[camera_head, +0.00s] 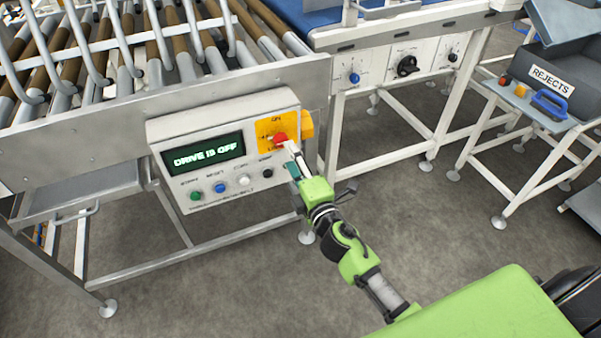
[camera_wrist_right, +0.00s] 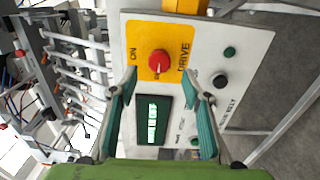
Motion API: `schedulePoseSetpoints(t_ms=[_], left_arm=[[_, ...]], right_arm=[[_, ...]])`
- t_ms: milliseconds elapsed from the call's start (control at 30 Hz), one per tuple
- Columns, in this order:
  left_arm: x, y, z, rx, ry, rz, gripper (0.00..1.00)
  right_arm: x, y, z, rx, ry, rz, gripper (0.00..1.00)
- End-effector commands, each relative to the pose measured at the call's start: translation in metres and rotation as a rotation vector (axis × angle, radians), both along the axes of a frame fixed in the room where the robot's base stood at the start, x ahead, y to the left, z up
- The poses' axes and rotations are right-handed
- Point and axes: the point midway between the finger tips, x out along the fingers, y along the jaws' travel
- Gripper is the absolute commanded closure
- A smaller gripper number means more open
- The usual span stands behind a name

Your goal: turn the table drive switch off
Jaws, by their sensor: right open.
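The table drive switch is a red rotary knob (camera_head: 280,138) on a yellow plate (camera_head: 265,131) at the upper right of a light grey control panel (camera_head: 215,121). The panel's display (camera_head: 203,152) reads "DRIVE IS OFF". In the wrist view the knob (camera_wrist_right: 159,62) lies just ahead of the fingertips, between their lines. My right gripper (camera_head: 291,157) is in front of the panel, just below the knob. Its teal fingers (camera_wrist_right: 160,82) are spread and hold nothing. Contact with the knob cannot be made out. My left gripper is not in view.
Green, blue, white and black buttons (camera_head: 244,180) sit along the panel's lower part. A roller conveyor (camera_head: 120,60) stands behind it. A bench with dials (camera_head: 405,65) is to the right, and a "REJECTS" bin (camera_head: 545,60) on a stand is at far right.

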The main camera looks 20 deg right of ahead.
Motion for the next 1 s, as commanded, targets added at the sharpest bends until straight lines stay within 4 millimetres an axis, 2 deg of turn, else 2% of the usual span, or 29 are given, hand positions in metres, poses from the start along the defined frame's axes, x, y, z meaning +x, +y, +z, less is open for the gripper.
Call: schedulePoseSetpoints(t_ms=[33,200,400,1000], left_arm=[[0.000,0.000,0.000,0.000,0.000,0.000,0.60],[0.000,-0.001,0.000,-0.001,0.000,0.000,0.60],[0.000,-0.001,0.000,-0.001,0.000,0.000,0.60],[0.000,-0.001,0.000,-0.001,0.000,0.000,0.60]], right_arm=[[-0.012,0.000,-0.001,0.001,0.002,0.000,0.56],[-0.040,-0.001,0.000,0.000,0.001,0.001,0.56],[-0.059,-0.001,0.000,-0.001,-0.001,0.001,0.56],[-0.063,-0.002,0.000,0.000,0.000,0.001,0.56]])
